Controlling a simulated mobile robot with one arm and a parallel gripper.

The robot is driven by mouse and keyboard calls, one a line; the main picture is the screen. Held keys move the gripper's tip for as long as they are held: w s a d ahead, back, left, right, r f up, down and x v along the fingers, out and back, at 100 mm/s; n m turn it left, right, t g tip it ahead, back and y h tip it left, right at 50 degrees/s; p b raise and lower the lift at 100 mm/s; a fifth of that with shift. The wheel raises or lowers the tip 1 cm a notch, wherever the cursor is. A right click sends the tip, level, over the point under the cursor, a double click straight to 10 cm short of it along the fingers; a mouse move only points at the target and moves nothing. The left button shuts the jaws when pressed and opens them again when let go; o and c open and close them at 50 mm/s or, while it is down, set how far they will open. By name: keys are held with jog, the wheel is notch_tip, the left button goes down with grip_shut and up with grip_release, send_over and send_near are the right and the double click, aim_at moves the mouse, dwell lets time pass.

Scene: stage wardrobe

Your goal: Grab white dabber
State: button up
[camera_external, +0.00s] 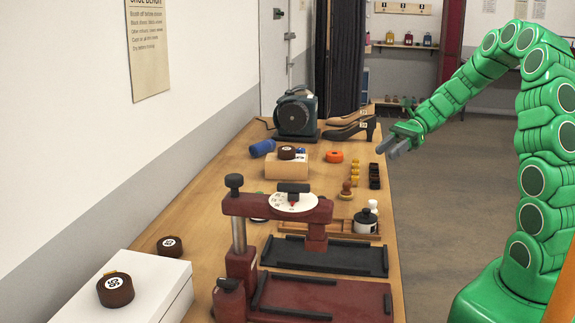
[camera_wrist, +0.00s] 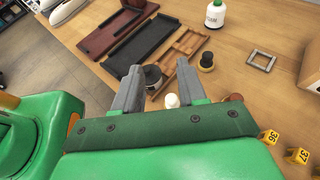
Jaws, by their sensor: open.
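My gripper (camera_external: 388,148) is open and empty, raised near the table's right edge. In the wrist view its fingers (camera_wrist: 160,68) straddle the dark jar lid (camera_wrist: 152,77) in the picture; contact does not show.
A red press (camera_external: 240,268) with a black tray (camera_external: 325,254) fills the front of the table. A wooden tray (camera_wrist: 186,48) lies beside it. Yellow numbered blocks (camera_wrist: 268,137) stand close by. A blower (camera_external: 296,115) and shoes (camera_external: 350,130) are at the back.

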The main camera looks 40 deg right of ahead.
send_near(374, 201)
jog(key=x, duration=0.4)
jog(key=shift+a+r, duration=0.2)
jog(key=shift+a, duration=0.2)
jog(key=shift+f+x, duration=0.15)
jog(key=shift+x, duration=1.8)
jog(key=shift+f+x, duration=0.15)
jog(key=shift+x, duration=1.8)
jog(key=shift+d, duration=0.15)
grip_shut()
